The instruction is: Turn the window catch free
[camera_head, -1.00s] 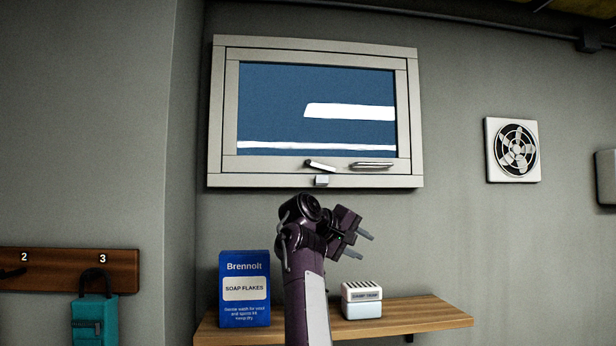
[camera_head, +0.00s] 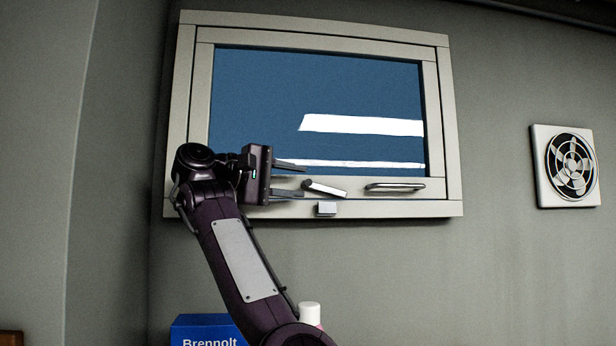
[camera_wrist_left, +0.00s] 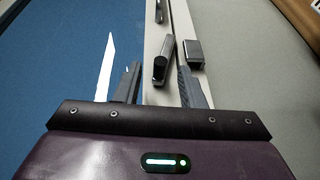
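The window catch (camera_head: 324,188) is a small silvery lever on the lower rail of the window (camera_head: 190,110), slightly tilted, its left end higher. It also shows in the wrist view (camera_wrist_left: 162,62). A small square block (camera_head: 327,209) sits on the frame just below it and shows in the wrist view (camera_wrist_left: 195,54). My left gripper (camera_head: 297,179) is open and empty at the catch's left end, fingers pointing right. In the wrist view the catch lies ahead of the gap between the fingers; contact cannot be told. My right gripper is out of view.
A bar handle (camera_head: 395,187) is on the same rail, right of the catch. A wall fan (camera_head: 571,166) hangs at the right. Below, a blue Brennolt box (camera_head: 205,331) and a white-capped container (camera_head: 309,311) show partly.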

